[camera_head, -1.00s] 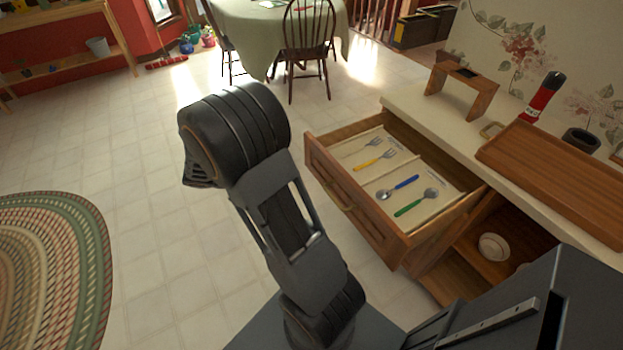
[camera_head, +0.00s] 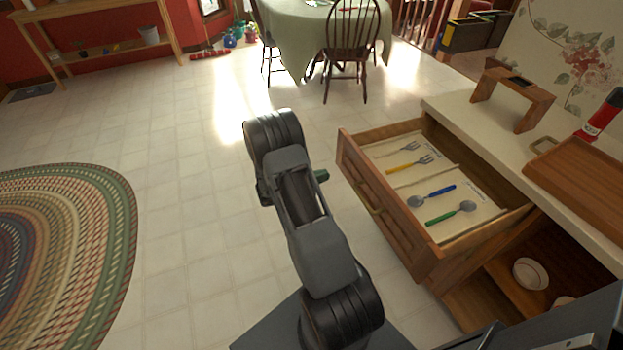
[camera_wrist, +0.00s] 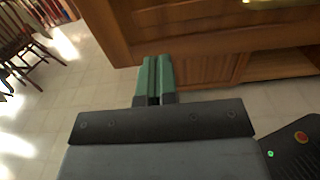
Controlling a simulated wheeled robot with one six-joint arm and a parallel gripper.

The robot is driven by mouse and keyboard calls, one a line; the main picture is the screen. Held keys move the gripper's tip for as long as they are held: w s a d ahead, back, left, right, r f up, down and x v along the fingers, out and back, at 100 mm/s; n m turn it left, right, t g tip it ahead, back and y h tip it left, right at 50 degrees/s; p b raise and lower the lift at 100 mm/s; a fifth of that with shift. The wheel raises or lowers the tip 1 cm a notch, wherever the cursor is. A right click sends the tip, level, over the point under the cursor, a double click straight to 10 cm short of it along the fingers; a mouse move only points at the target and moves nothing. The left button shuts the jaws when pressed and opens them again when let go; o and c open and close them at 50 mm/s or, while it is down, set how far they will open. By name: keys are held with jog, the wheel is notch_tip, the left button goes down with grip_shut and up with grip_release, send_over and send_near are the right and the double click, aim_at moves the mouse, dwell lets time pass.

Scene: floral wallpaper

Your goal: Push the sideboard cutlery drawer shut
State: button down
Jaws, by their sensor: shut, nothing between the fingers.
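Inside lie a fork with a grey handle, a yellow-handled fork (camera_head: 408,164), a blue-handled spoon (camera_head: 432,196) and a green-handled spoon (camera_head: 450,213). In the wrist view my gripper (camera_wrist: 155,68) has its green fingers together and empty, with the wooden drawer front (camera_wrist: 215,30) above and beyond them. Contact with the drawer cannot be made out. In the head view green finger parts show beside my arm, left of the drawer front.
An open compartment below the drawer holds a white bowl (camera_head: 530,273). A wooden stand (camera_head: 511,98), a tray (camera_head: 580,180) and a red bottle (camera_head: 602,115) are on the sideboard top. A braided rug (camera_head: 60,240) lies left. Tiled floor between is clear. Table and chairs (camera_head: 352,40) stand behind.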

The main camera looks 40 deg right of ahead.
aim_at(349, 168)
jog(key=x, duration=0.7)
jog(key=shift+s+d, duration=0.1)
jog(key=shift+d, duration=0.1)
